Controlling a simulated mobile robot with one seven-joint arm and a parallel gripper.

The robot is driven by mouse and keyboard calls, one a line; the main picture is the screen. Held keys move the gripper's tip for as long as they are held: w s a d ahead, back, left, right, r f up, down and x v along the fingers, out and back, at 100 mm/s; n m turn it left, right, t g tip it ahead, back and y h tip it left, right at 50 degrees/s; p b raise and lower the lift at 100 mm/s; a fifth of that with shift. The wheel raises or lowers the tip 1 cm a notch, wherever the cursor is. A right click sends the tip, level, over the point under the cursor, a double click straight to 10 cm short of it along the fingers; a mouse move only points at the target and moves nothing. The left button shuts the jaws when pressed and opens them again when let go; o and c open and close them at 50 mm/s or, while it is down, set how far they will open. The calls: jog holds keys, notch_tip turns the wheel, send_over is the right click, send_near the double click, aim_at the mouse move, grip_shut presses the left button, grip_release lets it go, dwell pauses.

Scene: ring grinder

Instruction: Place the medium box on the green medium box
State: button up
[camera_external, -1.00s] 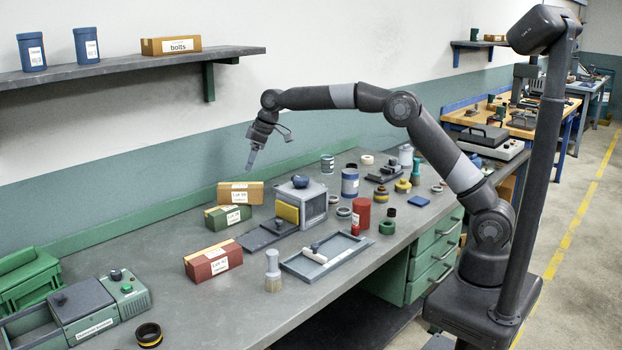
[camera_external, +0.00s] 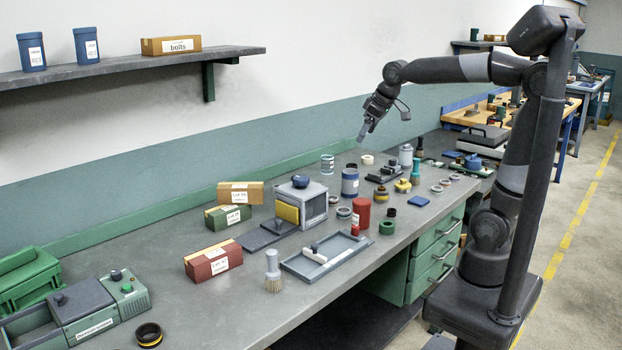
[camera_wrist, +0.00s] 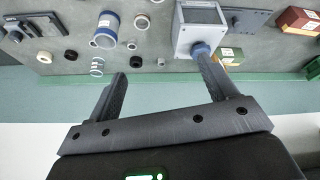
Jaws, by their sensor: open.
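A tan-orange box (camera_external: 240,192) with a white label is at the back of the workbench, left of the grey grinder. A green box (camera_external: 228,217) with a white label is just in front of it. From this angle I cannot tell whether the two touch. A red box (camera_external: 213,261) with a white label is nearer the front. My gripper (camera_external: 363,137) is in the air above the back of the bench, well right of the boxes. In the wrist view its two fingers (camera_wrist: 163,85) are apart with nothing between them.
The grinder (camera_external: 302,203), a grey tray (camera_external: 325,256) and a brush (camera_external: 272,272) stand right of the boxes. Several cans and rings fill the bench farther right. A shelf (camera_external: 130,68) juts from the wall at upper left. Bare bench lies left of the red box.

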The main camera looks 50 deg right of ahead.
jog(key=s+d+f+m, duration=0.1)
jog(key=s+d+f, duration=0.2)
jog(key=s, duration=0.5)
jog(key=s+d+f+m, duration=0.2)
jog(key=s+f, duration=0.3)
jog(key=s, duration=0.4)
jog(key=shift+s+d+f+h, duration=0.3)
jog(key=shift+d, duration=0.5)
